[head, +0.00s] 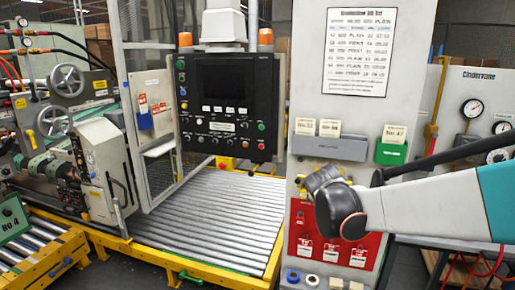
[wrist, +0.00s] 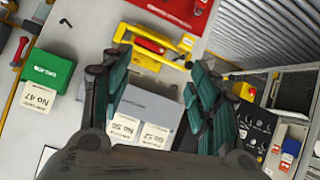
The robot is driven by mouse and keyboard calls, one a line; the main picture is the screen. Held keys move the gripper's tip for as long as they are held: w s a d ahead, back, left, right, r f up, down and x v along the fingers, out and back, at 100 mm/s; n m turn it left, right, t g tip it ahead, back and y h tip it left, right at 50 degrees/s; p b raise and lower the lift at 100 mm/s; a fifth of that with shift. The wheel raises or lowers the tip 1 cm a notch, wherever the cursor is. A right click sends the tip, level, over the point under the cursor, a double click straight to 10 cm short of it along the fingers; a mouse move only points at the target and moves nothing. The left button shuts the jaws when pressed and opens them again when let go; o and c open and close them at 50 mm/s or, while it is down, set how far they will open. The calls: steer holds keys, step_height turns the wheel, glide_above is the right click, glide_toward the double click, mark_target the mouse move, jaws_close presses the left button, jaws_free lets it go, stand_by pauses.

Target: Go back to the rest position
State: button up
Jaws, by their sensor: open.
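My arm (head: 430,208) reaches in from the right in the head view. My gripper (head: 324,178) is in front of the tall grey panel (head: 305,95), below the card holders and above the red board. In the wrist view, the two dark green fingers of my gripper (wrist: 160,85) stand well apart. Nothing is held between them. The grey card holder (wrist: 150,104) shows behind the gap between the fingers, with two cards (wrist: 157,134) in it. In the head view the gripper's fingertips are partly hidden by its own body.
A green card holder (head: 391,152) hangs right of the grey one. The red board (head: 308,246) with tags is close below my gripper. A black control console (head: 227,105) and a roller bed (head: 215,222) stand to the left. Pressure gauges (head: 472,108) are at the right.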

steer(key=s+d+r+g+y, duration=0.1)
steer(key=s+r+g, duration=0.1)
steer(key=s, duration=1.7)
steer(key=s+a+f+y, duration=0.1)
steer(key=s+f, duration=0.1)
steer(key=s, duration=0.6)
steer(key=s+a+f+n+g+y, duration=0.1)
steer(key=s+f, duration=0.2)
steer(key=s, duration=0.5)
steer(key=shift+s+f, duration=0.15)
steer(key=shift+s, duration=0.25)
